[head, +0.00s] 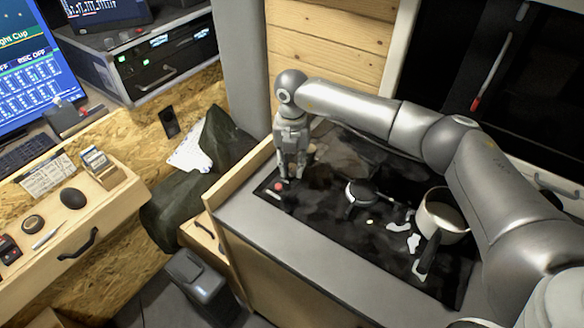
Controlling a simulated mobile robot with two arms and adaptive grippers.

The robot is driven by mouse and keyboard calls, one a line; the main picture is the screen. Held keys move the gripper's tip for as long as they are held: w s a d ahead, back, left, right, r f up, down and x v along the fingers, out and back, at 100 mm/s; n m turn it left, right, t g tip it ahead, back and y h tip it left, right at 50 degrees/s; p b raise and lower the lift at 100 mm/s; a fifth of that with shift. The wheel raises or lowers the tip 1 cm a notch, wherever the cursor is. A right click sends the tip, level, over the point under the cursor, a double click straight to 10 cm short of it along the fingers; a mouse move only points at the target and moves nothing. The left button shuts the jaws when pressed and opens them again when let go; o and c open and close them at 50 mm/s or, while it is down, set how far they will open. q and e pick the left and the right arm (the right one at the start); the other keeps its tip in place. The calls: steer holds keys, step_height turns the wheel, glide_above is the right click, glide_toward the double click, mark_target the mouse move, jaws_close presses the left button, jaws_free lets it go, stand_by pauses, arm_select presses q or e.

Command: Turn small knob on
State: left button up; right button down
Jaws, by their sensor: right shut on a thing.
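My right gripper (289,179) points down at the left end of the black cooktop (330,215). Its fingers are shut at the cooktop surface, on what appears to be the small knob. The knob is mostly hidden by the fingers, so its turned position cannot be seen. A small red spot (280,186) shows right beside the fingertips. My left gripper is not in view.
A white pot (443,216) with a dark handle stands farther right. A wooden side panel (238,180) borders the counter's left edge. A desk with monitor (32,70) is at left.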

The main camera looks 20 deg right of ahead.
steer(key=n+b, duration=0.3)
steer(key=shift+f+n, duration=0.15)
steer(key=shift+n, duration=0.25)
steer(key=n+b, duration=0.2)
steer(key=n, duration=0.1)
steer(key=shift+n+b, duration=0.3)
steer(key=shift+b, duration=0.1)
steer(key=n+b, duration=0.2)
steer(key=n, duration=0.2)
steer(key=shift+b, duration=0.35)
steer(key=shift+r+n+b, duration=0.2)
steer(key=shift+n+b, duration=0.45)
steer(key=shift+n, duration=0.95)
steer(key=c, duration=1.2)
jaws_free()
